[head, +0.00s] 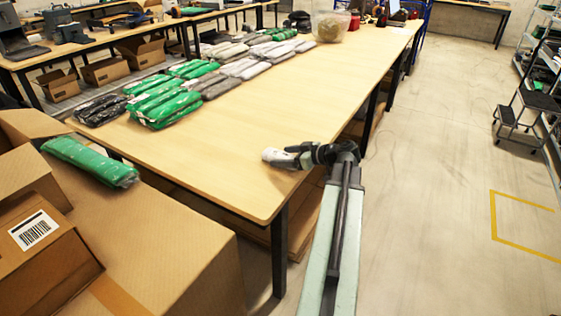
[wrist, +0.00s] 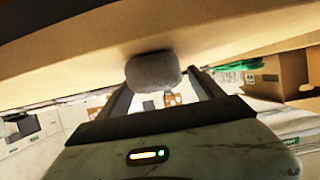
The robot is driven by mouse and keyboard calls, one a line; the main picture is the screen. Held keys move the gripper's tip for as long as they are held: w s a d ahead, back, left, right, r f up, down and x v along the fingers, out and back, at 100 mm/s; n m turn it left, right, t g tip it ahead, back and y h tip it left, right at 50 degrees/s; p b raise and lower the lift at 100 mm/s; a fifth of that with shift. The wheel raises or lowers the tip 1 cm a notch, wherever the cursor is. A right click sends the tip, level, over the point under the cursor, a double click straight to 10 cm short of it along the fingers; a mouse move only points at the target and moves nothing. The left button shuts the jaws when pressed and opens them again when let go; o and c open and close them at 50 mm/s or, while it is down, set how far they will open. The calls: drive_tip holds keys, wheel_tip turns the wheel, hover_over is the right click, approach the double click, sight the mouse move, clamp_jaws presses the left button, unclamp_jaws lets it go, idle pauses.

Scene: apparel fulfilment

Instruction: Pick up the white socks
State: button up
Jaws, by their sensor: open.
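The white socks (head: 269,154) are a small pale bundle on the wooden table, near its right edge in the head view. In the wrist view the socks (wrist: 153,70) look grey and fuzzy, in shadow, at the fingertips. My gripper (head: 288,158) is low over the tabletop, pointing left at the socks. In the wrist view my gripper (wrist: 160,78) has its two fingers apart, one on each side of the bundle. I cannot tell whether either finger touches it.
The long table (head: 300,90) holds several green packets (head: 165,105), plus grey and black ones, farther back. A clear bin (head: 331,24) stands at its far end. Cardboard boxes (head: 190,255) fill the near left. The floor (head: 440,170) to the right is open; a step stool (head: 530,110) stands beyond.

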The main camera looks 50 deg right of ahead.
drive_tip(key=shift+x, duration=0.9)
drive_tip(key=c, duration=1.5)
drive_tip(key=shift+o, duration=0.2)
drive_tip(key=shift+r, duration=0.1)
